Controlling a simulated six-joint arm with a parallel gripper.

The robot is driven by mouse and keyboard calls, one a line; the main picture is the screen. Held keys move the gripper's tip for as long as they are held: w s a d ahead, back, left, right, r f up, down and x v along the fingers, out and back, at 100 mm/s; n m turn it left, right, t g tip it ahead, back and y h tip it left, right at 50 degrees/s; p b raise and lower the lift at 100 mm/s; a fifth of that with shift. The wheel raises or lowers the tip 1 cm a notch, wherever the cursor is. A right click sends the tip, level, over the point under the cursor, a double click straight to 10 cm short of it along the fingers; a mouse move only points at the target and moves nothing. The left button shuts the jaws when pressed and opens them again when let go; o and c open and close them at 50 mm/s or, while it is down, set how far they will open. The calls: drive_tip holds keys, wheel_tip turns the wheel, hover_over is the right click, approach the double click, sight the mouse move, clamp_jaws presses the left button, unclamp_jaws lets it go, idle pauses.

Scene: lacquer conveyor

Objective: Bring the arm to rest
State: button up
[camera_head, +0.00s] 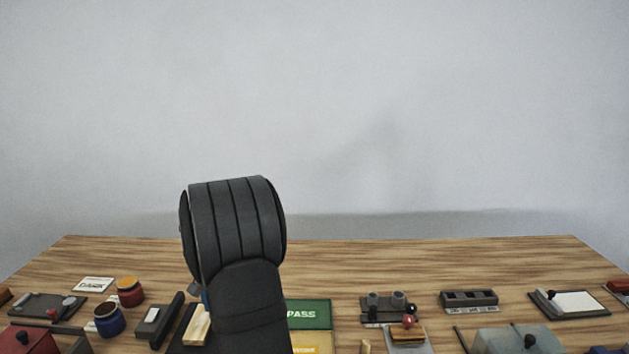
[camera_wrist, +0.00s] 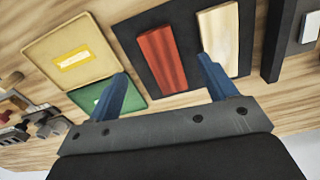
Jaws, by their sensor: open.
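My gripper (camera_wrist: 162,88) shows in the wrist view with its two blue fingers spread wide apart and nothing between them. It is above the wooden table (camera_wrist: 170,92). Beyond the fingers lies a black board (camera_wrist: 193,68) carrying a red block (camera_wrist: 160,58) and a pale wooden block (camera_wrist: 219,36). In the head view my dark arm stands in front of the table and hides most of the gripper. The pale block (camera_head: 196,325) shows just left of the arm.
A green PASS tray (camera_head: 309,314) and a yellow tray (camera_head: 311,343) lie right of the arm. Blue (camera_head: 109,320) and orange-topped (camera_head: 130,292) jars stand at left. A grey block with dark slots (camera_head: 469,299) and a clipboard-like plate (camera_head: 570,303) are at right. The table's back strip is clear.

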drive_tip(key=shift+w+d+f, duration=0.1)
drive_tip(key=shift+w+f, duration=0.1)
drive_tip(key=shift+f, duration=0.7)
drive_tip(key=shift+w+d+f, duration=0.1)
drive_tip(key=shift+w+f, duration=0.05)
drive_tip(key=shift+f, duration=0.8)
drive_tip(key=shift+w+d+f, duration=0.1)
drive_tip(key=shift+w+f, duration=0.1)
drive_tip(key=shift+f, duration=0.7)
drive_tip(key=o, duration=0.5)
drive_tip(key=s+a+r+n, duration=0.5)
drive_tip(key=s+r+n, duration=0.85)
drive_tip(key=n, duration=0.55)
drive_tip(key=f, duration=0.9)
drive_tip(key=shift+w+a+f, duration=0.1)
drive_tip(key=shift+w+a, duration=0.1)
drive_tip(key=shift+w, duration=0.1)
wheel_tip(320, 180, up, 10)
